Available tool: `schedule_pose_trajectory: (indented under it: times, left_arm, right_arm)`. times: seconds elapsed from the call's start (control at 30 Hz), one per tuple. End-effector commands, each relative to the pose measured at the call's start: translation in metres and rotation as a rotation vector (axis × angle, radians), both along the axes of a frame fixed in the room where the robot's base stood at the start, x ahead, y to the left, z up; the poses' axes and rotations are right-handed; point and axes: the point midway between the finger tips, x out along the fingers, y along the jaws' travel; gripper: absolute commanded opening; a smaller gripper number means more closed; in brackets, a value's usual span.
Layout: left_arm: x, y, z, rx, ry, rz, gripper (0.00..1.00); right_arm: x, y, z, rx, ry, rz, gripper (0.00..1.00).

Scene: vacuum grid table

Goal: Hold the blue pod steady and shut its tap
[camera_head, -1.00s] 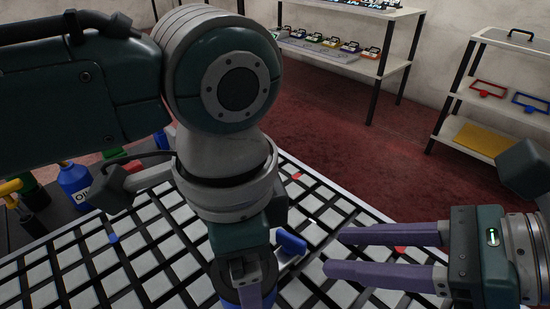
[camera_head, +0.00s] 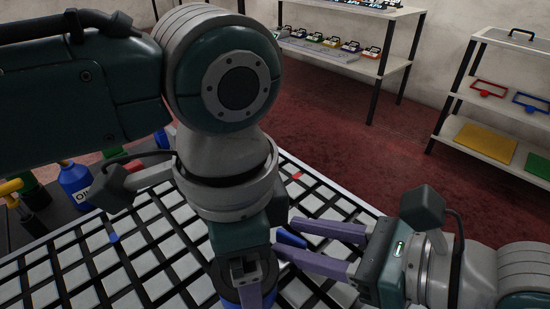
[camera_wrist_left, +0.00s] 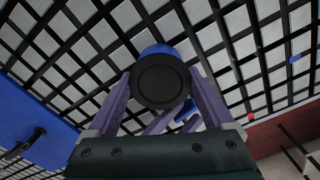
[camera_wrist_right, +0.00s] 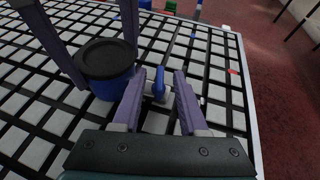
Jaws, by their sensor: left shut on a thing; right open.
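The blue pod (camera_wrist_right: 110,86) stands on the grid table with a black round cap on top. My left gripper (camera_wrist_left: 162,80) is shut on the pod, a finger on each side; the black cap (camera_wrist_left: 160,82) fills the space between them. The tap's blue lever (camera_wrist_right: 159,82) sticks out beside the pod. My right gripper (camera_wrist_right: 159,85) is open, with its purple fingers on either side of the lever and a gap to them visible. In the head view my left arm hides most of the pod, and the lever (camera_head: 291,238) shows near my right gripper's fingertips (camera_head: 283,240).
The white grid table (camera_head: 60,265) has free room to the left. A blue oil bottle (camera_head: 75,182) stands at the left behind my arm. Shelves (camera_head: 340,55) with small items stand at the back, beyond the red floor.

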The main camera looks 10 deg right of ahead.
Motion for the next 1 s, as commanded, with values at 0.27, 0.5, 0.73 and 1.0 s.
schedule_pose_trajectory:
  times: [0.27, 0.5, 0.73, 1.0]
  left_arm:
    - [0.0002, -0.0004, 0.0005, -0.001, -0.001, 0.0, 0.08]
    - [0.0002, -0.0004, 0.0005, -0.001, -0.001, 0.0, 0.08]
    - [0.0002, -0.0004, 0.0005, -0.001, -0.001, 0.0, 0.08]
    - [0.0003, -0.0004, 0.0005, -0.001, -0.001, 0.0, 0.08]
  right_arm:
    - [0.0069, 0.0089, -0.0043, -0.001, 0.0, 0.001, 0.42]
    - [0.0068, 0.0086, -0.0041, -0.001, 0.001, 0.001, 0.34]
    - [0.0067, 0.0085, -0.0041, 0.0, 0.0, 0.001, 0.08]
    - [0.0066, 0.0085, -0.004, 0.0, 0.0, 0.001, 0.0]
